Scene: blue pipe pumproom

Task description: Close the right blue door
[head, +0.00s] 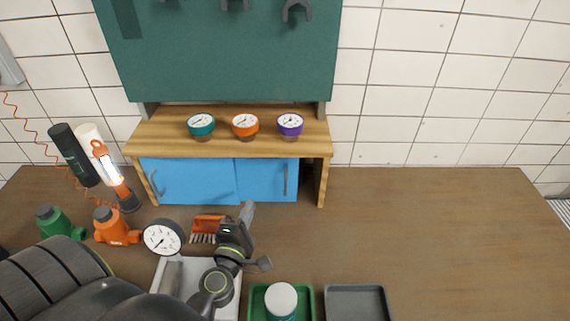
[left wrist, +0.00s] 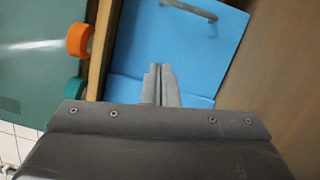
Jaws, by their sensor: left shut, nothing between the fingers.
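The right blue door (head: 266,180) is a sliding panel in the low wooden cabinet, with a grey vertical handle (head: 285,179) near its right edge. A narrow brown strip shows between its right edge and the cabinet's right side wall. The left blue door (head: 195,181) adjoins it, with its handle at the far left. My left gripper (head: 247,209) is shut and empty in front of the cabinet, near where the doors meet. In the left wrist view its fingertips (left wrist: 160,68) point at the blue panels, with the right door's handle (left wrist: 190,10) beyond them. Contact cannot be told.
Teal, orange and purple gauges (head: 290,124) stand on the cabinet top (head: 165,140). An orange brush (head: 208,225), a white-faced gauge (head: 162,238) and a white tray (head: 156,275) are near my left arm. A green tray (head: 255,300) and grey tray (head: 355,302) lie in front. The table's right side is clear.

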